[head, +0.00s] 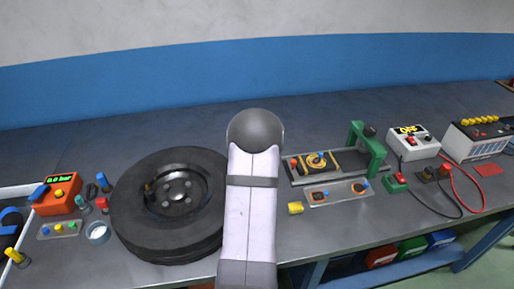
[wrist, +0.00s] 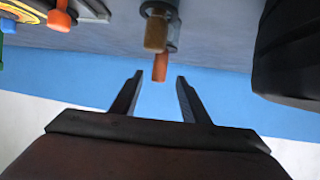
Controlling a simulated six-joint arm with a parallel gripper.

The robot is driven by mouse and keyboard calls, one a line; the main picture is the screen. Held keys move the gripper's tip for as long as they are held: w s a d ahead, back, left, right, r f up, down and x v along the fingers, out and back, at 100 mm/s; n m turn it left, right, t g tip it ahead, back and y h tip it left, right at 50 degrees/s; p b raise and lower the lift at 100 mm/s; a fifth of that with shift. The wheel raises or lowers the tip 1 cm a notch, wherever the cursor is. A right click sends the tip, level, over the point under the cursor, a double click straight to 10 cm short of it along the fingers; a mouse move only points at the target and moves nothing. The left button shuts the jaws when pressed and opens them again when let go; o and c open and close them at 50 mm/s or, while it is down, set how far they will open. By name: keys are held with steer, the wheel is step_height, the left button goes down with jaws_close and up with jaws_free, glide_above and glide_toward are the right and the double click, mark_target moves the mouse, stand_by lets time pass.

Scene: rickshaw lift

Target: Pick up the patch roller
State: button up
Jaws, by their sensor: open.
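What looks like the patch roller (wrist: 155,32) stands on the grey bench top in the wrist view, which is seen upside down. It has a brown cylinder, a grey metal part and an orange-brown end pointing towards my gripper. My gripper (wrist: 158,95) is open, its two dark fingers on either side of the line of that orange-brown end. The fingertips are near it; I cannot tell the exact gap, and nothing is gripped. In the head view my own arm hides both the gripper and this object.
A black tyre on its rim (head: 176,205) lies left of my arm and shows at the wrist view's right edge (wrist: 290,55). The rear bench is clear.

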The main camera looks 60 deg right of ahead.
steer(key=shift+p+x, duration=1.2)
steer(key=shift+x, duration=1.4)
steer(key=shift+s+f, duration=0.1)
steer(key=shift+f, duration=0.1)
jaws_close()
